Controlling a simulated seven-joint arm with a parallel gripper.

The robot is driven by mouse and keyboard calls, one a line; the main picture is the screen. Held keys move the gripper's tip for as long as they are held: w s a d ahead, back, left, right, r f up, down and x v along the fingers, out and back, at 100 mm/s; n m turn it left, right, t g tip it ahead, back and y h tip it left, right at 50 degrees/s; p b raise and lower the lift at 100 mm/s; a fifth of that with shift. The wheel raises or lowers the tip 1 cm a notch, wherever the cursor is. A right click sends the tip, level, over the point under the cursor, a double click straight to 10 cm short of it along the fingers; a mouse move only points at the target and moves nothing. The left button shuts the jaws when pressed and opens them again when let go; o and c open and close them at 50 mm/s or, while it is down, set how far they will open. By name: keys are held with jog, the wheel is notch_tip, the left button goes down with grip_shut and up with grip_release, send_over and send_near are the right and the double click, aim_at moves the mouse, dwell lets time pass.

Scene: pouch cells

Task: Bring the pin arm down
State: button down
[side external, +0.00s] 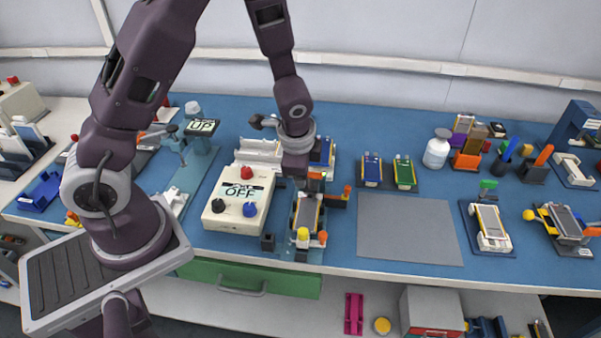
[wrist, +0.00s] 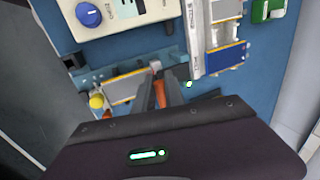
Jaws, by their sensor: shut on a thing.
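The test fixture (side external: 307,212) stands right of the control box, near the front of the bench. It holds a flat grey cell and has a yellow knob (side external: 303,234) at its front end. In the wrist view the cell (wrist: 126,88) and yellow knob (wrist: 96,101) lie left of my fingers. My gripper (wrist: 158,70) is over the fixture's back end, pointing down, shut on a small grey part that appears to be the pin arm (wrist: 155,65). My fingers hide most of that part, so its angle cannot be told. My gripper (side external: 299,180) is partly hidden in the side view.
The white control box (side external: 219,211) with knobs and an OFF sign is close on the left. A white ribbed tray (side external: 258,150) is behind. An UP sign (side external: 203,127) tops a teal stand at left. A bare grey mat (side external: 408,228) gives free room at right.

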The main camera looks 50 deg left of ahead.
jog(key=c, duration=1.4)
grip_release()
jog(key=shift+s, duration=0.1)
jog(key=shift+r, duration=0.1)
jog(key=v, duration=0.7)
jog(key=s+d+r+n+t+h, duration=0.15)
jog(key=s+r+n, duration=0.45)
jog(key=r, duration=0.6)
jog(key=s+d+r+n, duration=0.1)
jog(key=s+r, duration=0.1)
jog(key=s, duration=0.4)
jog(key=s+d+r+n+t+h, duration=0.1)
jog(key=s+r+n, duration=0.1)
jog(key=s, duration=0.4)
jog(key=shift+s+d+r, duration=0.2)
jog(key=shift+s+r, duration=0.05)
jog(key=shift+r, duration=0.05)
